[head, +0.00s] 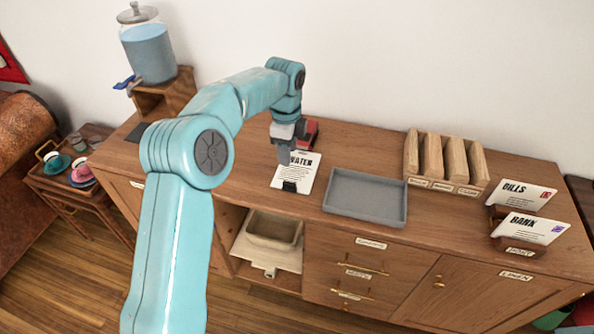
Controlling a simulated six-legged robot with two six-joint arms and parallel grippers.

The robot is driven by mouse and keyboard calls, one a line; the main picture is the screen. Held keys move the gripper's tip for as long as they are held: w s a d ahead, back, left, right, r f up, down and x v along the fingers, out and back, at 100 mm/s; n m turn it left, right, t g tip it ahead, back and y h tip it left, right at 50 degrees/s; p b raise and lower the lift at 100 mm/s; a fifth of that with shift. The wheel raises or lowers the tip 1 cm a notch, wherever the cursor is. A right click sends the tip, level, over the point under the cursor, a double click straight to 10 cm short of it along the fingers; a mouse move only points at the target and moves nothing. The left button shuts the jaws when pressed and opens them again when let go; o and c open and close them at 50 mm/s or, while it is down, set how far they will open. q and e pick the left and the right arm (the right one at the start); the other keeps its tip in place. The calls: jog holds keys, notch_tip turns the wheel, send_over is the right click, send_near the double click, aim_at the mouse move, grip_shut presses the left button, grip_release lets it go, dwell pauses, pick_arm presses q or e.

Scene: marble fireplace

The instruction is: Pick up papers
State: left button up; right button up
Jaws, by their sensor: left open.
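A white paper headed "WATER" (303,174) lies on the wooden sideboard, with a small black clip (289,187) at its near edge. My left gripper (285,155) is open above the far left part of this paper and hides some of it. I cannot tell whether the fingertips touch it. My right gripper is not in view.
A grey shallow tray (366,200) lies right of the "WATER" paper. A wooden slotted rack (447,158) stands behind it. A dark red object (311,130) sits close behind my gripper. A glass water dispenser (148,50) stands at the left end, and cups sit on a side table (72,187).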

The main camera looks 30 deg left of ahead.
pick_arm(q)
send_over(289, 183)
jog(key=f, duration=0.7)
jog(key=shift+s+f, duration=0.2)
jog(key=shift+f, duration=0.15)
jog(key=shift+s+d+f+p, duration=0.15)
jog(key=shift+s+f+p, duration=0.1)
jog(key=shift+f+p, duration=0.1)
jog(key=f, duration=0.2)
jog(key=w+f+p, duration=0.1)
jog(key=f, duration=0.1)
jog(key=shift+f, duration=0.1)
jog(key=shift+a+f, duration=0.2)
jog(key=shift+f, duration=0.15)
jog(key=shift+s+f, duration=0.1)
jog(key=shift+d, duration=0.1)
grip_shut()
